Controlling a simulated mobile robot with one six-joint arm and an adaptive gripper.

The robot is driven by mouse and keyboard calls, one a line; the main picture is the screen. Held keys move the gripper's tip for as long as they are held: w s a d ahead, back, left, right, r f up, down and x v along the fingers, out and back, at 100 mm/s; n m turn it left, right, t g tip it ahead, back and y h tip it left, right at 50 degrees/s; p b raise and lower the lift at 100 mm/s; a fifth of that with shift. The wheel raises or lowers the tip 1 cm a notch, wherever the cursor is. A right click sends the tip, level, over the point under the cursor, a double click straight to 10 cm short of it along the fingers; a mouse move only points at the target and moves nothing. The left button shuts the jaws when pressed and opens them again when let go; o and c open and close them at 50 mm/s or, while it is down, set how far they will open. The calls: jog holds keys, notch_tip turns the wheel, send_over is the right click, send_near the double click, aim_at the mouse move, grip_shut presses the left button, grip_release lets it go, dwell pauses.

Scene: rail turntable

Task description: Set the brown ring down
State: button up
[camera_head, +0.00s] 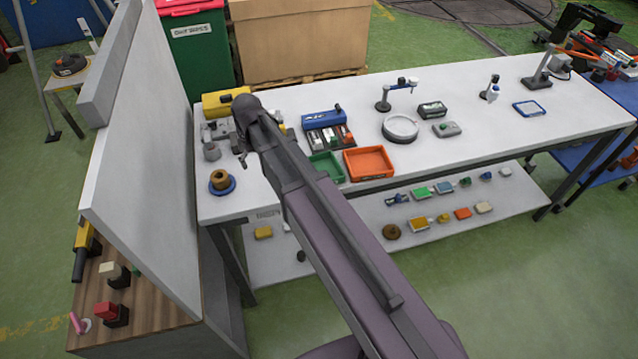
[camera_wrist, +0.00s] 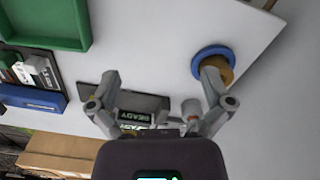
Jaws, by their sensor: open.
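A brown ring (camera_head: 218,178) sits on a round blue base (camera_head: 228,191) at the left front of the white bench. In the wrist view, the brown ring (camera_wrist: 228,72) and the blue base (camera_wrist: 199,62) are at the upper right, partly behind one finger. Another brown ring-shaped piece (camera_head: 392,231) lies on the lower shelf. My gripper (camera_head: 243,160) is over the left end of the bench, behind and right of the blue base in the head view. In the wrist view my gripper (camera_wrist: 165,95) is open, its fingers spread with nothing held between them. Contact with the ring cannot be told.
A "READY" display (camera_wrist: 145,116) shows between the fingers. Green (camera_head: 326,167) and orange (camera_head: 369,163) trays and a blue-topped rack (camera_head: 324,119) stand right of my gripper. A tall white panel (camera_head: 150,150) rises close on the left. The bench front edge is near the blue base.

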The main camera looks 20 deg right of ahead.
jog(key=s+d+m, duration=0.3)
jog(key=s+d, duration=1.1)
jog(key=d, duration=0.1)
jog(key=shift+m, duration=0.3)
